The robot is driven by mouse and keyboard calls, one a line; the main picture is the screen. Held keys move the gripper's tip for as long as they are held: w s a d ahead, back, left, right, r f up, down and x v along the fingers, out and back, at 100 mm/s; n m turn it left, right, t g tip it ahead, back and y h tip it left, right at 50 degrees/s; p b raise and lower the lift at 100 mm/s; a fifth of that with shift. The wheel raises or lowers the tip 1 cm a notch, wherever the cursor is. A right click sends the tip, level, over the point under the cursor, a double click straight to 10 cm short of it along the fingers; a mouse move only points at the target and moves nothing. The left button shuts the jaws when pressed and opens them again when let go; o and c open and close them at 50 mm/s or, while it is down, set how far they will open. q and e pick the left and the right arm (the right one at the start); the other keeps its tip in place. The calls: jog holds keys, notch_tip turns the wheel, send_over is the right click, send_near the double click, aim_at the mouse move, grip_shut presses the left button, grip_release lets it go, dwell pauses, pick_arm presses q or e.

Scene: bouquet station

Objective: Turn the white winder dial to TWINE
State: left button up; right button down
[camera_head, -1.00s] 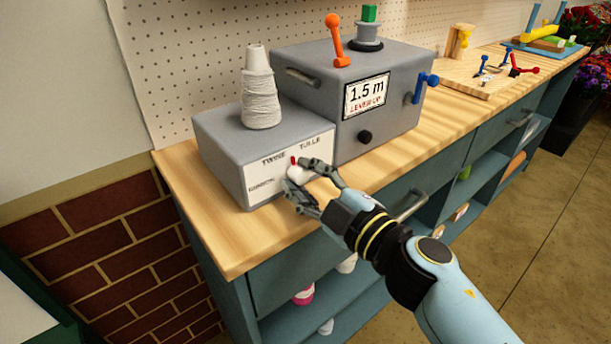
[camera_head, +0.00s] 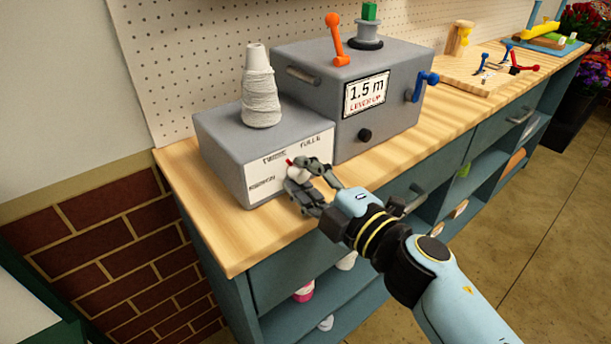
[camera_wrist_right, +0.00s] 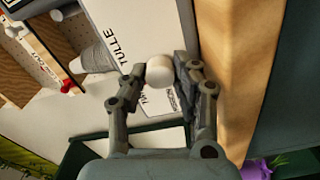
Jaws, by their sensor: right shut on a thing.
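The white winder dial (camera_head: 295,172) is on the white front panel (camera_head: 262,176) of the low grey box. Its red pointer tips up and left, toward the upper-left label TWINE (camera_head: 273,157). TULLE is at the upper right, and a blurred label is at the lower left. My right gripper (camera_head: 298,175) is shut on the dial, a finger on each side, partly hiding it. My left gripper is not in view.
A white twine cone (camera_head: 261,90) stands on the low box. The taller grey box (camera_head: 385,115) adjoins it at right, with an orange lever (camera_head: 337,45), a blue crank (camera_head: 423,85) and a black knob (camera_head: 365,136). The wooden counter (camera_head: 205,220) is clear in front.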

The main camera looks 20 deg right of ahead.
jog(key=shift+f, duration=0.1)
jog(key=c, duration=1)
grip_release()
